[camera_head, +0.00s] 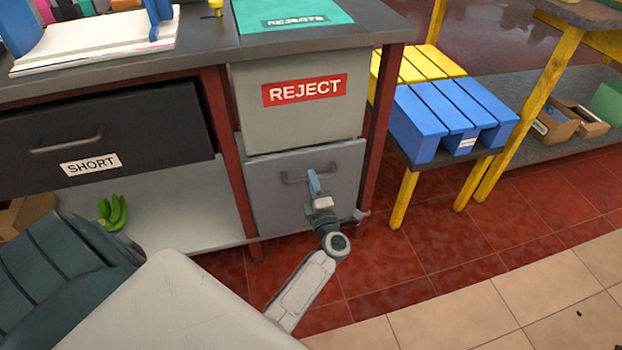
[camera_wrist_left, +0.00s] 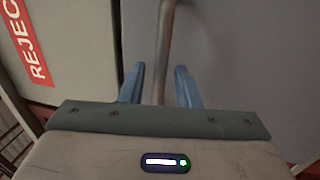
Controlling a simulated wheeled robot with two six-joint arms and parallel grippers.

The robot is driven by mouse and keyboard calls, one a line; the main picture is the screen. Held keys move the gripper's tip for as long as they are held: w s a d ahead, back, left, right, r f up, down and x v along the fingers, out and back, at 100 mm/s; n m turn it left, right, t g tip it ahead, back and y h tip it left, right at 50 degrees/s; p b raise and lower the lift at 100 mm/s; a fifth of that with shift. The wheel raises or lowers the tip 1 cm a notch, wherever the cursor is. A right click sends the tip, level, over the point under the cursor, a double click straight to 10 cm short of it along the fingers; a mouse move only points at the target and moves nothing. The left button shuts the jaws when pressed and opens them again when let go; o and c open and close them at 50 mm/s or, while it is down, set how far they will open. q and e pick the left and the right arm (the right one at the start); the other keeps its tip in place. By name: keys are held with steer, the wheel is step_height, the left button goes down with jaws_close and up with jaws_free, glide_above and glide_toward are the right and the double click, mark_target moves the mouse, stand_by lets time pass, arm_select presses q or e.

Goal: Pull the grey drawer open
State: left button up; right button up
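The grey drawer (camera_head: 268,195) is in the bench's lower right bay in the head view, below a grey box (camera_head: 345,115) with a red REJECT label. Its front has a bar handle (camera_head: 292,180). I cannot tell whether the drawer is fully shut. My left gripper (camera_head: 314,183) is at the handle. In the left wrist view its two blue fingers (camera_wrist_left: 160,88) are apart, and the handle bar (camera_wrist_left: 166,45) runs between them. Gaps show on both sides of the bar, so the fingers are not closed on it. My right gripper is not in view.
A red-brown post (camera_head: 374,140) stands right of the grey drawer. The tiled floor in front (camera_head: 430,235) is clear.

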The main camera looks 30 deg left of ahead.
arm_select(q)
steer(key=shift+x, duration=0.9)
steer(key=shift+c, duration=0.4)
jaws_close()
